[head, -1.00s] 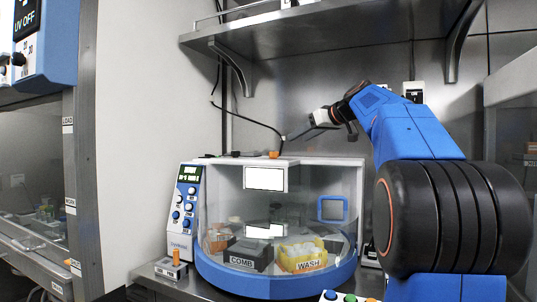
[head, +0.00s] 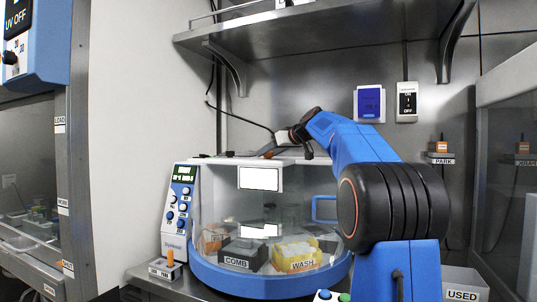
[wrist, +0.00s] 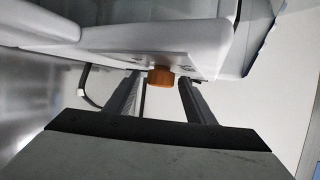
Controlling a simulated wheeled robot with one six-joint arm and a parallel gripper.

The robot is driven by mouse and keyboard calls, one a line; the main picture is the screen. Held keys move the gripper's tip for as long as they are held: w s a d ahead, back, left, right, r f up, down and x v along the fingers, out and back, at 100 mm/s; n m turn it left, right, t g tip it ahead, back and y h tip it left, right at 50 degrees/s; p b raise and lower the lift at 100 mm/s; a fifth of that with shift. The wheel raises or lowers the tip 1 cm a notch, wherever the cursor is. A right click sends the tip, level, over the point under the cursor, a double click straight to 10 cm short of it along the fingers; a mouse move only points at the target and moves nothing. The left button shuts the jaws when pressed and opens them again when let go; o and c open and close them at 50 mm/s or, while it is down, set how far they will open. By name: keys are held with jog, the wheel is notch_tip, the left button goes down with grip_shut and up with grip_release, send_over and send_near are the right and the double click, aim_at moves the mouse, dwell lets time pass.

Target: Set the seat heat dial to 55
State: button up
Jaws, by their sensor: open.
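My gripper (head: 266,152) is at the top front edge of a clear-fronted cabinet with a blue curved base (head: 262,284). In the wrist view, the fingers of my gripper (wrist: 162,82) are apart, with a small orange block-like knob (wrist: 161,77) showing between their tips. I cannot tell whether the fingers touch it. The knob's label and any scale are not visible, so I cannot tell whether it is the seat heat dial. A control panel (head: 181,204) with a green display and several blue and white knobs is at the cabinet's left; its small labels are unreadable.
A metal shelf (head: 320,25) hangs above my arm. COMB (head: 238,263) and WASH (head: 302,264) bins sit inside the cabinet. A small box with an orange peg (head: 169,267) stands front left. A USED box (head: 462,285) is at right. A cable runs behind the gripper.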

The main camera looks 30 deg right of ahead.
jog(key=shift+w+a+f, duration=0.1)
jog(key=shift+w+f, duration=0.1)
jog(key=shift+w, duration=0.2)
jog(key=c, duration=1.1)
jog(key=shift+o, duration=0.2)
